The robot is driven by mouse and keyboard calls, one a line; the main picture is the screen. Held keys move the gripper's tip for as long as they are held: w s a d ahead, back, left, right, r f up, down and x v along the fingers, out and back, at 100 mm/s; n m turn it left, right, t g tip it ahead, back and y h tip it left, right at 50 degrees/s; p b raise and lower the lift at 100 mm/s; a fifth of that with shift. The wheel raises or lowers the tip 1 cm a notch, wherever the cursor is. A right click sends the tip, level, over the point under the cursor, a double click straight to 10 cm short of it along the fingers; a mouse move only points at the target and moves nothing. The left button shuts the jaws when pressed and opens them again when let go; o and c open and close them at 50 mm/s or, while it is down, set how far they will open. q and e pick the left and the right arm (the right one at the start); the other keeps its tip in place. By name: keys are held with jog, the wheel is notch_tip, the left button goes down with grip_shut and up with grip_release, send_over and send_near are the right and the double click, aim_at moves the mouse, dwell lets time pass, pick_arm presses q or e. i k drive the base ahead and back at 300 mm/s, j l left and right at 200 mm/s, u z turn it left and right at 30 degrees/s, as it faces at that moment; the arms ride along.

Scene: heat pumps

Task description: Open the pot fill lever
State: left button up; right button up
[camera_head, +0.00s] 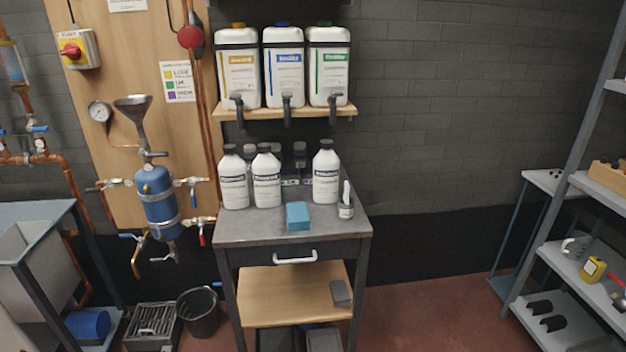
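A blue dosing pot (160,203) with metal bands is mounted upright on the wooden board at the left. A grey funnel (133,108) stands above it on a pipe. A small valve with a dark lever (152,154) sits between the funnel and the pot top; its exact position is too small to tell. A blue-handled valve (190,181) is on the pipe at the pot's upper right. No label marks the fill lever. Neither of my grippers is in view.
A grey-topped workbench (255,232) with white bottles and a blue sponge (298,216) stands right of the pot. A black bucket (199,311) and a metal crate (153,327) are on the floor below. Shelving (590,265) is at the right; floor between is clear.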

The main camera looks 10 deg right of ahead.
aim_at(142, 153)
jog(key=i+j, duration=0.15)
jog(key=j, duration=0.2)
jog(key=i+j+z, duration=0.15)
jog(key=j, duration=0.25)
jog(key=i+j, duration=0.15)
jog(key=j, duration=0.2)
jog(key=i+j+z, duration=0.1)
jog(key=j, duration=0.3)
